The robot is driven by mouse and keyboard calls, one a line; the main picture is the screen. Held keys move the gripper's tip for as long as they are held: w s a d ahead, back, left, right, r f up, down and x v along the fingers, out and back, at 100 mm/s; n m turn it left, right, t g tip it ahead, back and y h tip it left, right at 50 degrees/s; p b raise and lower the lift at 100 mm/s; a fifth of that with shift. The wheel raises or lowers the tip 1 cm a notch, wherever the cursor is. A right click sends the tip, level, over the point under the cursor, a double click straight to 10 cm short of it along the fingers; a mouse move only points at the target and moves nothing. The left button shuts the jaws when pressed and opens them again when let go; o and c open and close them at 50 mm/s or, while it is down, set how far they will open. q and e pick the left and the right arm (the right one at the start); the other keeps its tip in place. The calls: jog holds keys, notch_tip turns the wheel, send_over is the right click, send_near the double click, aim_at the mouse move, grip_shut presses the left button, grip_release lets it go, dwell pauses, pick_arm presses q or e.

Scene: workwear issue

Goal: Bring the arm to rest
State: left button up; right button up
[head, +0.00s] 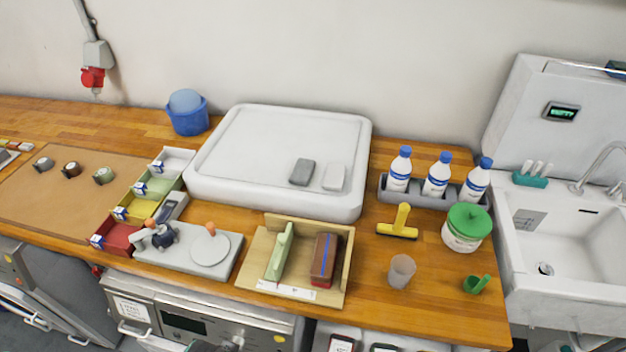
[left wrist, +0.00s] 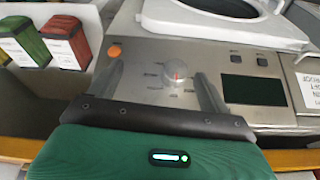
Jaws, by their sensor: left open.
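My left gripper (left wrist: 162,78) shows in the left wrist view with its two grey fingers spread apart and nothing between them. Beyond the fingers is a steel appliance front with a round dial (left wrist: 178,76). Whether the fingers touch the panel cannot be told. I cannot make out the left gripper clearly in the head view. My right gripper is in neither view.
The wooden counter (head: 435,290) holds a white tray (head: 280,115), a wooden holder (head: 342,270), bottles (head: 437,178), a green-lidded tub (head: 467,230) and coloured bins (head: 120,235). A sink (head: 590,230) stands at right. The appliance front (head: 180,318) lies below the counter.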

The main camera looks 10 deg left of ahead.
pick_arm(q)
notch_tip(320, 180, down, 14)
jog(key=s, duration=0.2)
jog(key=s+a+f+g+b, duration=0.1)
jog(key=s+a+f, duration=0.1)
jog(key=s+f, duration=0.8)
jog(key=s+a+f+g+b, duration=0.1)
jog(key=s+a+f, duration=0.1)
jog(key=s+f, duration=0.8)
notch_tip(320, 180, down, 4)
jog(key=shift+f, duration=0.1)
jog(key=shift+s, duration=0.1)
